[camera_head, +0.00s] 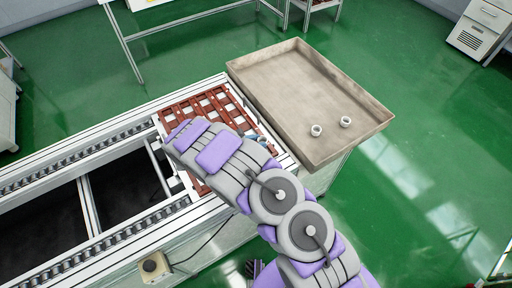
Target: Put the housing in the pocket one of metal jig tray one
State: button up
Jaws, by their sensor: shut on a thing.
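The red-brown jig tray (178,108) with pale square pockets lies on the near-right end of the conveyor. My purple and grey arm reaches across it from the lower right and hides its middle and lower part. My gripper's fingers are hidden behind the arm, so I cannot see what they hold. Two small white ring-shaped parts, which look like housings, lie in the large metal bin: one on the left (316,131) and one on the right (345,122). Small grey-blue shapes show at the arm's upper edge over the jig tray; I cannot tell what they are.
The large shallow metal bin (285,92) stands right of the jig tray, mostly empty. The conveyor (95,150) runs left with roller rails and dark open gaps. A small control box (153,265) with a cable is at its front.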

notch_tip(320, 180, down, 3)
jog(key=shift+s+f+b, duration=0.1)
jog(key=shift+b, duration=0.3)
jog(key=o, duration=1)
jog(key=shift+r, duration=0.2)
jog(key=p+v, duration=0.2)
jog(key=v, duration=1)
jog(key=shift+p, duration=0.4)
